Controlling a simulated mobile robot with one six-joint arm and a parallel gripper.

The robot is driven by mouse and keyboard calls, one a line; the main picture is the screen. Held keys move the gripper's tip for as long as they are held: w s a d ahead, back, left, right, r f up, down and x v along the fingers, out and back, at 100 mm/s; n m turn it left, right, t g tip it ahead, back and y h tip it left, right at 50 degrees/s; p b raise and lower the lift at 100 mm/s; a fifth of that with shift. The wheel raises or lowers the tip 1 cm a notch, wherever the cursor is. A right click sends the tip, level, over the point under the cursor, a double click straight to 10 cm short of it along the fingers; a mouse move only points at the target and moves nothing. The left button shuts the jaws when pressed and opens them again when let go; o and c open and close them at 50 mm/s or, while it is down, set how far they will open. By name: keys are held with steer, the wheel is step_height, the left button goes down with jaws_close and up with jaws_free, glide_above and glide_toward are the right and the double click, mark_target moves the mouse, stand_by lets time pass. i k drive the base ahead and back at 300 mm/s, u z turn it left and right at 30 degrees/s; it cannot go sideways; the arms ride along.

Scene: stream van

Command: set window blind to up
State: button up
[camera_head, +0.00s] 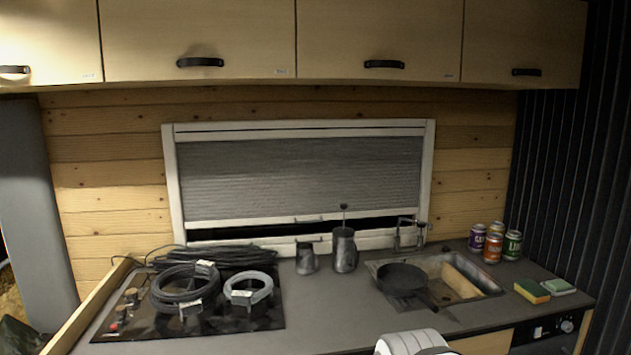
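The window blind (300,178) is a grey pleated sheet inside a white window frame (174,190) on the wooden back wall. It covers most of the opening. Its pale bottom bar (260,223) carries a small handle (309,219) near the middle. A dark strip of bare window shows below the bar, wider toward the right. A second small handle sits on the lower frame edge. A white part of my arm shows at the bottom edge, right of centre. My gripper is not seen.
On the counter below stand a dark mug (306,258), a metal jug (345,250) and a tap (411,234). A pan (402,279) lies over the sink. Coiled cables (185,290) cover the hob (130,325). Cans (492,246) stand right. Cupboards (380,40) overhang above.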

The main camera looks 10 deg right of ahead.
mark_target(237, 183)
steer(key=z, duration=0.4)
steer(key=k, duration=0.3)
steer(key=u, duration=1)
steer(key=i, duration=1.45)
steer(key=z, duration=0.55)
